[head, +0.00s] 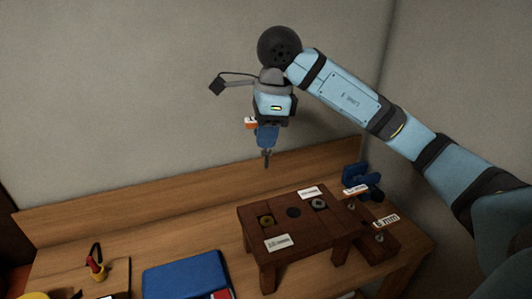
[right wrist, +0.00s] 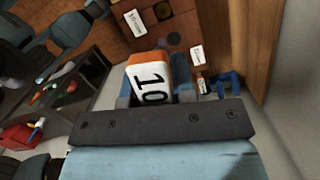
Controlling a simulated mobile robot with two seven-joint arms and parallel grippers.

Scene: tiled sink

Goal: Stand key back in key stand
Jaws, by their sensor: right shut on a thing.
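My right gripper (head: 268,125) is high above the table, shut on the key (head: 266,155). The key's dark shaft points down, and it looks upright. Its orange and white end (right wrist: 150,80), marked "10", shows between the fingers in the right wrist view. The brown wooden key stand (head: 258,229) is on the table, below and a little right of the key, with a clear gap between them. Its top has several round spots, one dark and others with metal-looking rings, and white labels. The stand also shows in the right wrist view (right wrist: 178,22). My left gripper is out of view.
Blue pieces with an orange and white tag (head: 355,190) stand at the stand's right, beside a lower wooden part (head: 383,249). A blue flat box (head: 187,275) lies to the left. A red and yellow tool (head: 96,268) is farther left. A wooden backboard runs behind.

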